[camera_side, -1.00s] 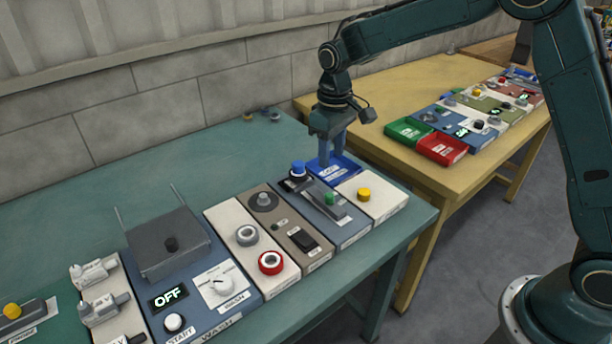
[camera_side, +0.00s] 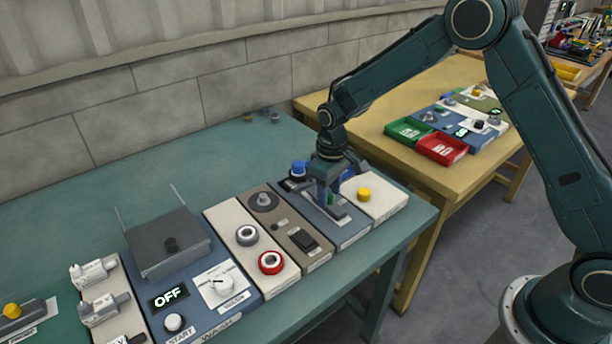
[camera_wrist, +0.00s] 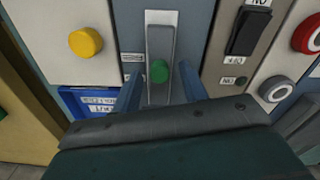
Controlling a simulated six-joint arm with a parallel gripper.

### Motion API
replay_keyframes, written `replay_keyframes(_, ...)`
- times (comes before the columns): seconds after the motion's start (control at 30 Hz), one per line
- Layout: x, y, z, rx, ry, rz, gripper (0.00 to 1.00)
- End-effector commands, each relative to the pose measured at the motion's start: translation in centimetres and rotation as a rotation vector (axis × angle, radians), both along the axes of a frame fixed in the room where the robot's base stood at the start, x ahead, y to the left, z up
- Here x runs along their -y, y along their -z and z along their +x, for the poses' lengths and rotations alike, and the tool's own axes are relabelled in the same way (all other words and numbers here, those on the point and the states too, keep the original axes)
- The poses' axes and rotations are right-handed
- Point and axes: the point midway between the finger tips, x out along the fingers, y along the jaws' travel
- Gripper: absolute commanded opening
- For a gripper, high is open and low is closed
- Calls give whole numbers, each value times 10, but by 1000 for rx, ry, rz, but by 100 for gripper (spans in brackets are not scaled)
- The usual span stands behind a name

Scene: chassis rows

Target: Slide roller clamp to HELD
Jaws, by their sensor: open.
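The roller clamp is a green knob (camera_wrist: 159,71) on a grey slotted track (camera_wrist: 161,42), on a blue-grey panel.
A white panel with a yellow button (camera_side: 364,194) lies to the right. A brown panel with a black rocker switch (camera_side: 303,239) lies to the left. A blue tray (camera_wrist: 92,101) shows beside one finger.

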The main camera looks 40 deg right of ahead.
Motion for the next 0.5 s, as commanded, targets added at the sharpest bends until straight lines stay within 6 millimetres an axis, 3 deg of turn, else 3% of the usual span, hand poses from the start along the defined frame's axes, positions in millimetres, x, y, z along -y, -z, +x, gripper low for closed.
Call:
replay_keyframes(0.23, 0, 1, 0, 0, 0, 0, 43)
replay_keyframes(0.43, 0, 0, 0, 0, 0, 0, 4)
replay_keyframes(0.5, 0, 0, 0, 0, 0, 0, 0)
